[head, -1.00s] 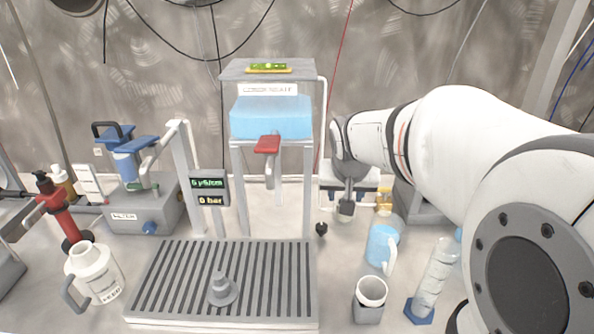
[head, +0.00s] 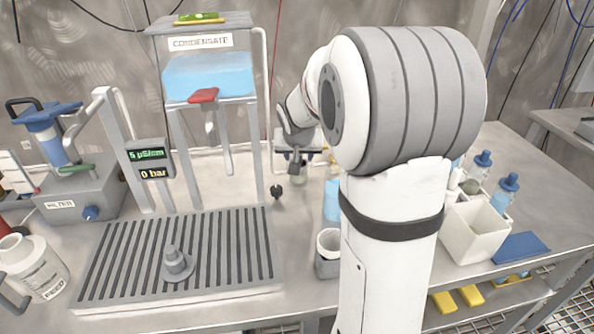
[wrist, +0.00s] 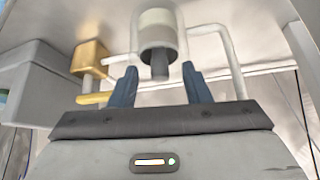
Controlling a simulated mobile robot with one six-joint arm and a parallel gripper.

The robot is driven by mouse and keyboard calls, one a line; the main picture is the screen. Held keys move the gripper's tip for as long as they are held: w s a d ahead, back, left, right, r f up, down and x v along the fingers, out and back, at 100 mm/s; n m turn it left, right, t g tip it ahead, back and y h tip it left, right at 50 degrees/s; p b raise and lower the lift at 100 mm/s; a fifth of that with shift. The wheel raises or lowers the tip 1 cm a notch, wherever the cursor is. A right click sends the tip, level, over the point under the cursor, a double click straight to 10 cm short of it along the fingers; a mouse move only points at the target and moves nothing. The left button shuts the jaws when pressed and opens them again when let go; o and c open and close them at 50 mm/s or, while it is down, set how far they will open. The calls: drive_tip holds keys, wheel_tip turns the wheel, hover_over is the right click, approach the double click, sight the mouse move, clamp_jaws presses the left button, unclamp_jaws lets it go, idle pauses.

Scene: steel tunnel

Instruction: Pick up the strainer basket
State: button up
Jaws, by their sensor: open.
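In the wrist view, a pale cylinder with a grey lower band and a darker stub, which looks like the strainer basket (wrist: 159,33), hangs inside a clear housing. My gripper (wrist: 160,85) is open, with its two blue fingers below and to either side of the stub. A gap shows on both sides, and I cannot tell whether the stub lies between the fingertips in depth. In the head view, my gripper (head: 297,160) is at the back of the bench, right of the condensate stand. My arm hides much of the area there, and I cannot make out the basket.
A brass fitting with a yellow handle (wrist: 90,98) and a bent white pipe (wrist: 228,60) flank the housing. The condensate tank (head: 210,75) stands left of my arm. A slotted drain tray (head: 100,280) bears a grey cone (head: 176,264). A grey cup (head: 328,262) stands close beside my arm.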

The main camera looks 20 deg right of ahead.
clamp_jaws()
idle(0.4)
